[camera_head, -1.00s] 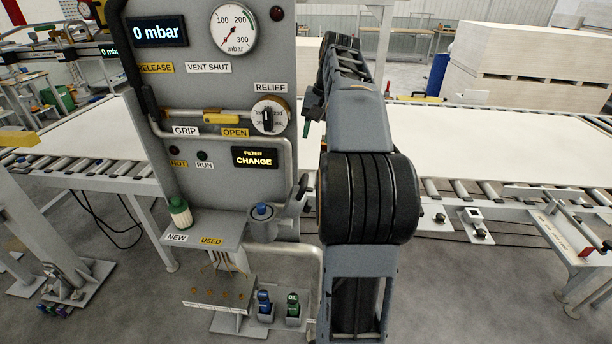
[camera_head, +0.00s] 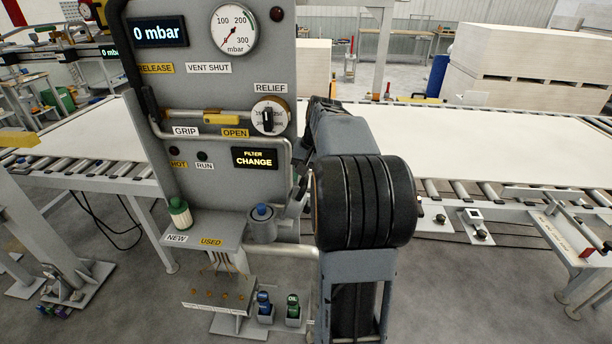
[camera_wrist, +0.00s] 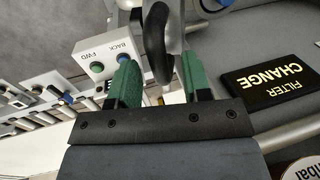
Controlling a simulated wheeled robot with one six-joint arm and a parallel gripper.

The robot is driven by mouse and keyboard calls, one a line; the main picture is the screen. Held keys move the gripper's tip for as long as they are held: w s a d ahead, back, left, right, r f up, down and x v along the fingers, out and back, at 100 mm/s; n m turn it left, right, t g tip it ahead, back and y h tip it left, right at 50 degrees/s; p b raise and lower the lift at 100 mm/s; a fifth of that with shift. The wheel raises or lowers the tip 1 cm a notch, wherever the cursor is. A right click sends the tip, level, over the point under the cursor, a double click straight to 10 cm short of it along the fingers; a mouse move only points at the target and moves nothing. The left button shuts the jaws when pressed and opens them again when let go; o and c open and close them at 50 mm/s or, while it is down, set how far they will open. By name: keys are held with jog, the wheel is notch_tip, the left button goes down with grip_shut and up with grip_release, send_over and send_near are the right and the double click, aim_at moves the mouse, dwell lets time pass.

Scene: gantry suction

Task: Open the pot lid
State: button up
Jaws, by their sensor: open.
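The grey pot (camera_head: 262,230) stands on the panel's ledge with a blue round top in its middle. A grey lever-like part (camera_head: 296,206) rises at its right side; whether this is the lid cannot be told. In the wrist view a dark curved handle (camera_wrist: 155,38) reaches between the green fingertips of my gripper (camera_wrist: 158,62). The fingers are open, with a gap visible around the handle; firm contact does not show. In the head view my gripper is mostly hidden behind my arm, right of the pot.
A green-topped filter (camera_head: 180,212) stands left of the pot near the NEW and USED labels. The grey panel (camera_head: 205,95) rises behind, with a FILTER CHANGE display (camera_head: 255,158). A pipe crosses it. Blue and green bottles (camera_head: 293,304) stand below. A roller conveyor (camera_head: 450,145) runs behind.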

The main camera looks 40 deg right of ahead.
grip_shut()
dwell(0.5)
